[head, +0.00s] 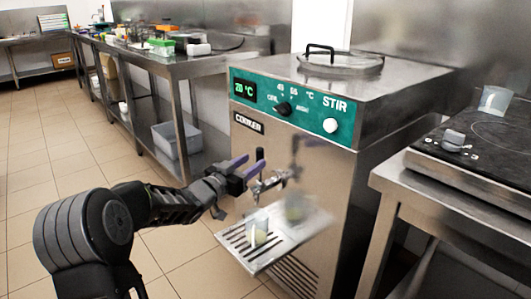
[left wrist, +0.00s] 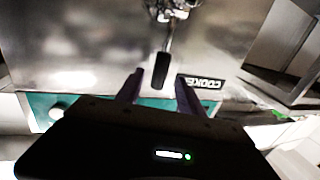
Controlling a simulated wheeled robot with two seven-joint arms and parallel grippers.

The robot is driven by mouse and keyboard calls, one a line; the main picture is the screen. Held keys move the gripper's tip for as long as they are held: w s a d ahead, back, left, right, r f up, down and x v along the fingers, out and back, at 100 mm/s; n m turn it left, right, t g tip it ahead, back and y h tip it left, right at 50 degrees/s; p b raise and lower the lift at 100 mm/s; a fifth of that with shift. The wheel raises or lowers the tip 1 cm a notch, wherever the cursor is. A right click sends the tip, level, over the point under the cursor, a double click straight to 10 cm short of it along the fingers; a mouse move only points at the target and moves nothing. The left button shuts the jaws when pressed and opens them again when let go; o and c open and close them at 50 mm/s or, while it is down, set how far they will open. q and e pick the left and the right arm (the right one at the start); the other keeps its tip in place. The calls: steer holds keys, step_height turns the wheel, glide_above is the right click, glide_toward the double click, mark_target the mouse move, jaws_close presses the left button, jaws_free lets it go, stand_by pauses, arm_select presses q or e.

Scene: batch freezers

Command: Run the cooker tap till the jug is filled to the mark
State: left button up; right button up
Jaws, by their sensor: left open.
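The cooker (head: 330,170) is a steel cabinet with a teal panel reading 20 °C. Its tap (head: 268,184) sticks out of the front, with a black lever (head: 260,156) standing upright. The jug (head: 257,234), small and clear, stands on the slotted drip tray (head: 285,249) below the tap; its mark and level are too small to read. My left gripper (head: 245,169) is open, its purple fingers beside the lever. In the left wrist view the lever (left wrist: 161,70) lies in line with the gap between the fingers (left wrist: 158,88). No stream shows. My right gripper is out of view.
A lidded hatch (head: 340,62) and a STIR button (head: 330,125) are on the cooker. A steel bench (head: 180,68) with containers stands at the back left. The tiled floor (head: 40,150) at left is clear.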

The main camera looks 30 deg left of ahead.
mark_target(257, 159)
arm_select(q)
steer(key=w+b, duration=0.1)
steer(key=w, duration=0.5)
steer(key=shift+w+d, duration=0.15)
steer(key=shift+w, duration=0.75)
jaws_close()
stand_by(0.7)
